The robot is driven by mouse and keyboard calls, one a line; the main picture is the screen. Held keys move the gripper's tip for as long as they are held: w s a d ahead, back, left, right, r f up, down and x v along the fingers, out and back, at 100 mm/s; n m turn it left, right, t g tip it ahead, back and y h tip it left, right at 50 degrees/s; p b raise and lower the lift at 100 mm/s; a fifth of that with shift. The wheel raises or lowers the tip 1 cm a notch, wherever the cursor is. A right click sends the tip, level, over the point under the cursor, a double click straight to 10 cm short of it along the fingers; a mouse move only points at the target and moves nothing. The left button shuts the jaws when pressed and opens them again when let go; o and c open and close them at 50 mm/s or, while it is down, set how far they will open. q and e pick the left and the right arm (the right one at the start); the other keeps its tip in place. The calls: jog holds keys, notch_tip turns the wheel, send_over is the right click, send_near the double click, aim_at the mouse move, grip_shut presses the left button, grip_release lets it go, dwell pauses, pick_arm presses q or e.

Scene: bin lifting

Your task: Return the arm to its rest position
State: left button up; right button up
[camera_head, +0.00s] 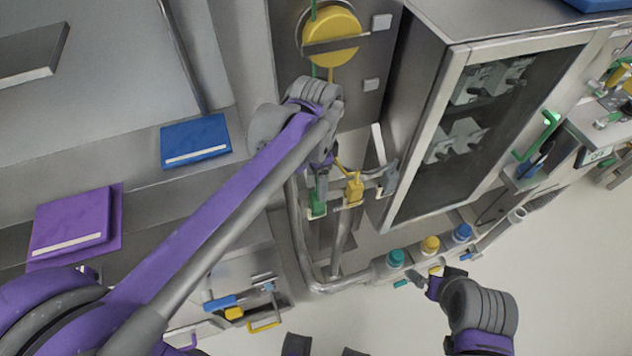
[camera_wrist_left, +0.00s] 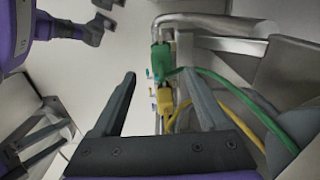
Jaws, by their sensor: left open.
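My left arm (camera_head: 215,225) stretches across the head view from the lower left to the middle. Its gripper (camera_head: 322,178) points down, close to a rail with a green connector (camera_head: 317,205) and a yellow connector (camera_head: 354,191). In the left wrist view the two fingers of my left gripper (camera_wrist_left: 162,100) stand wide apart. The green connector (camera_wrist_left: 162,62) and yellow connector (camera_wrist_left: 166,102) show beyond and between them, not clamped. My right gripper (camera_head: 432,284) is at the lower right of the head view, small and partly turned away; its jaw state is unclear.
A metal cabinet with a glass door (camera_head: 475,120) stands right of my left gripper. A bent pipe (camera_head: 300,240) and green, yellow and blue knobs (camera_head: 430,244) lie below. A blue book (camera_head: 195,140) and purple book (camera_head: 70,222) are left of my arm. Pale floor is open at lower right.

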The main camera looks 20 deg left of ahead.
dwell(0.3)
pick_arm(q)
jog(key=s+a+f+n+t, duration=0.1)
jog(key=s+a+f+n, duration=0.1)
jog(key=s+n, duration=0.1)
jog(key=s+a+f+n+t, duration=0.2)
jog(key=s+n, duration=0.2)
jog(key=s, duration=0.2)
jog(key=s+a+f+n+t, duration=0.2)
jog(key=s+n, duration=0.2)
jog(key=shift+s+a+f, duration=0.15)
jog(key=shift+s+a, duration=0.1)
jog(key=shift+s, duration=0.05)
dwell(1.0)
